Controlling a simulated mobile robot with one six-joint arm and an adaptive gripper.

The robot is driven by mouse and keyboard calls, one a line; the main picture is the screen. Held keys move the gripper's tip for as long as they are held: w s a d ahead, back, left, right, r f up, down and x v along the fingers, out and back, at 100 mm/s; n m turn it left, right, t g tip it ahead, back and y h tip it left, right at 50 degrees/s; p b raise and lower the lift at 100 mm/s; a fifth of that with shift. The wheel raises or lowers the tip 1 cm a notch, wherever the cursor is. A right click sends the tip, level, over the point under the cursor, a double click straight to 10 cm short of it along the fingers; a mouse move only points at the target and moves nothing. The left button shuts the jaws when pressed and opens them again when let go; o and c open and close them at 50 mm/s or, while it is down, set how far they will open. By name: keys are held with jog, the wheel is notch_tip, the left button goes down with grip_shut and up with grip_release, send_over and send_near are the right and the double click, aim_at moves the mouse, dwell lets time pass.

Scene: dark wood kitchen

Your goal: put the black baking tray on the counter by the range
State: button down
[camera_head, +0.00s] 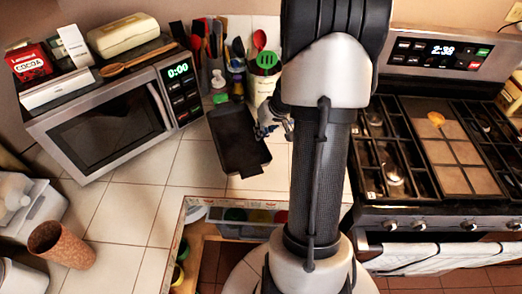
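The black baking tray (228,132) shows in the head view over the white tiled counter, between the microwave and the range. Its long side points toward me. I cannot tell whether it rests flat on the tiles or is held slightly above them. My gripper (268,122) is at the tray's right edge, very close to it or touching. My arm hides part of the gripper, so its grip on the tray is unclear. The range (450,208) stands to the right of my arm.
A microwave (100,125) with boxes on top stands at left. Utensils and a white container (259,90) stand behind the tray. A brown cup (62,245) is at front left. An open drawer (190,215) holds coloured items below the counter edge. Tiles left of the tray are clear.

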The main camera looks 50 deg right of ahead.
notch_tip(320, 180, down, 7)
jog(key=b, duration=0.2)
jog(key=shift+w+f+b, duration=0.1)
jog(key=shift+f+b, duration=0.05)
jog(key=shift+b, duration=0.15)
jog(key=shift+f, duration=0.2)
jog(key=c, duration=1.8)
grip_release()
jog(key=shift+r, duration=0.1)
jog(key=shift+r, duration=0.2)
jog(key=p+v, duration=0.3)
jog(key=v, duration=0.8)
jog(key=shift+s+r+p, duration=0.25)
jog(key=shift+r+p, duration=0.1)
